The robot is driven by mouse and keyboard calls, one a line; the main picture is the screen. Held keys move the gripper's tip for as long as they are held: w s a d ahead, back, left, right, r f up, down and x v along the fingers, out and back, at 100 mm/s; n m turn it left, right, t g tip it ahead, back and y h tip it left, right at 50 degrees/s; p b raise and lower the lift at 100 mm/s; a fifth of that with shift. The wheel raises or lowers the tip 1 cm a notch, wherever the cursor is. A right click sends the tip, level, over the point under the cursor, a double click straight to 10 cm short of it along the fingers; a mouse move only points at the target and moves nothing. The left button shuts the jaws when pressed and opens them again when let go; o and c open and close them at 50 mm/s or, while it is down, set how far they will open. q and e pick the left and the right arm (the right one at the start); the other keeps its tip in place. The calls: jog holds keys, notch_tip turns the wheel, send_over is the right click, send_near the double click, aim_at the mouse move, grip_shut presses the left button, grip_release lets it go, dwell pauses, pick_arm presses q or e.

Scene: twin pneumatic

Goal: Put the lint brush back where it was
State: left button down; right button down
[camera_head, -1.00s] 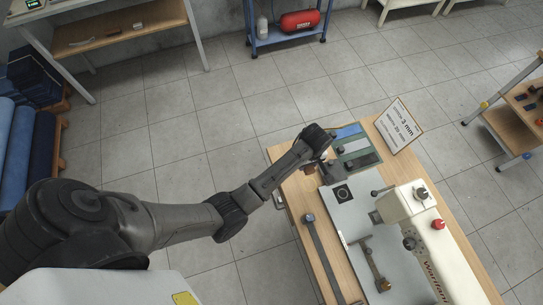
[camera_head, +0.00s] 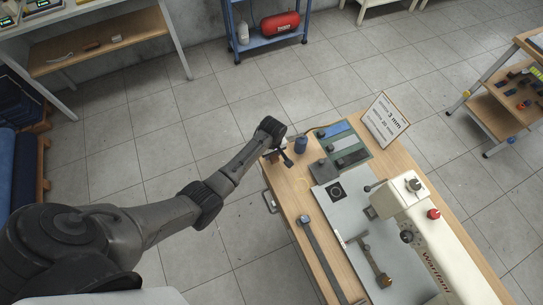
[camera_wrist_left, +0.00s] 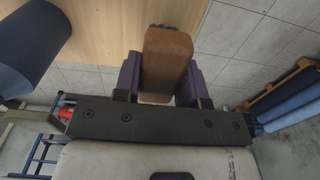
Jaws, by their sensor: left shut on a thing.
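The lint brush (camera_wrist_left: 167,60) has a brown wooden back with dark bristles just showing at its far end in the left wrist view. My left gripper (camera_wrist_left: 163,77) is shut on it, with a purple finger on each side. The brush is small and mostly hidden by the gripper there. I cannot tell how high it is above the wood. My right gripper is not in view.
A white sewing machine (camera_head: 424,231) fills the table's right side. Bare wood lies in front of the gripper.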

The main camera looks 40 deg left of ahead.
aim_at(271, 157)
pick_arm(q)
jog(key=shift+f, duration=1.45)
jog(key=shift+f+b, duration=0.15)
jog(key=shift+b, duration=0.15)
jog(key=c, duration=0.7)
grip_release()
